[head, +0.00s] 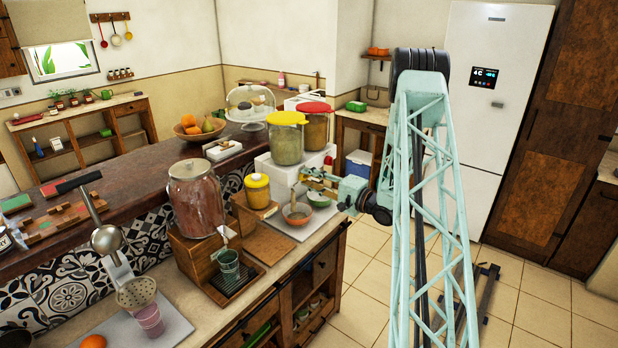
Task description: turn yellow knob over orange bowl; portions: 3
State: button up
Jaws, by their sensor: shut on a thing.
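A white dispenser (283,179) on the counter carries a jar with a yellow lid (287,118) and a jar with a red lid (315,107). An orange bowl (297,214) stands below its front, under the yellow-lidded jar. Its contents are too small to tell. My gripper (311,180) reaches in from the right, just above the bowl, and is shut on the yellow knob at the dispenser's front. The fingers mostly hide the knob, so its turn angle cannot be told.
A small yellow-lidded jar (257,191) and a large jar on a wooden stand (196,195) stand to the left. A green cup (229,266) is below that stand's tap.

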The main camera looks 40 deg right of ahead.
dwell(0.4)
jog(key=o, duration=0.9)
jog(key=shift+s, duration=0.1)
jog(key=shift+s+d, duration=0.4)
jog(key=shift+s, duration=1.55)
jog(key=shift+s+d, duration=0.35)
jog(key=shift+s, duration=1.55)
jog(key=shift+s+d, duration=0.4)
jog(key=shift+s, duration=1.55)
